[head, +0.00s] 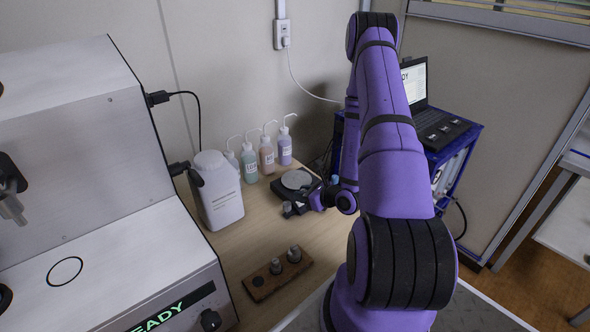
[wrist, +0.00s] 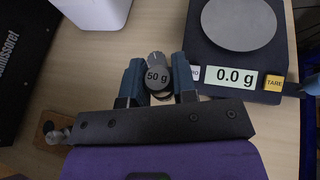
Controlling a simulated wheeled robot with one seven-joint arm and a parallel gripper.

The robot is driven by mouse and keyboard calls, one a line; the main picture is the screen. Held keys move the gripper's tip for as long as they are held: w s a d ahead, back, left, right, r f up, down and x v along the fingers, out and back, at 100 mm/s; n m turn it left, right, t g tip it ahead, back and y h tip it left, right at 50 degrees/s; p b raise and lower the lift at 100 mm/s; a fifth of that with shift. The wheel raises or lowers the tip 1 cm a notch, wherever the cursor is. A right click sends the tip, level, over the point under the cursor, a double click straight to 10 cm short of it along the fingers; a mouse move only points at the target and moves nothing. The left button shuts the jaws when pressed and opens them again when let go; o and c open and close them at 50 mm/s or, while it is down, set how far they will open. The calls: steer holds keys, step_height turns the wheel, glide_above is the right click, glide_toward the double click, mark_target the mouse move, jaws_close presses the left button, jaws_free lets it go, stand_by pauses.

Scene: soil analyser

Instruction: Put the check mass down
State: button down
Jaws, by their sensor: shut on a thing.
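My gripper (wrist: 158,82) is shut on the check mass (wrist: 156,73), a small grey metal weight marked 50 g. The mass sits upright between the two blue fingers. In the head view my gripper (head: 300,207) is at the front edge of the balance, with the small grey mass (head: 287,209) at its tip. I cannot tell whether the mass touches the table. The black balance (wrist: 215,62) with its round grey pan (wrist: 240,22) is to the right in the wrist view. The pan is empty and the display (wrist: 230,77) reads 0.0 g.
A wooden block (head: 262,287) holding grey weights stands toward the front of the table. A white jug (head: 218,195) and several wash bottles (head: 267,156) stand behind. The large analyser (head: 110,255) reads READY at left. Bare table (head: 250,240) lies between the jug and the block.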

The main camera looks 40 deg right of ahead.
glide_above(296, 179)
steer(key=shift+f, duration=2.4)
steer(key=shift+f, duration=0.15)
steer(key=c, duration=0.9)
jaws_free()
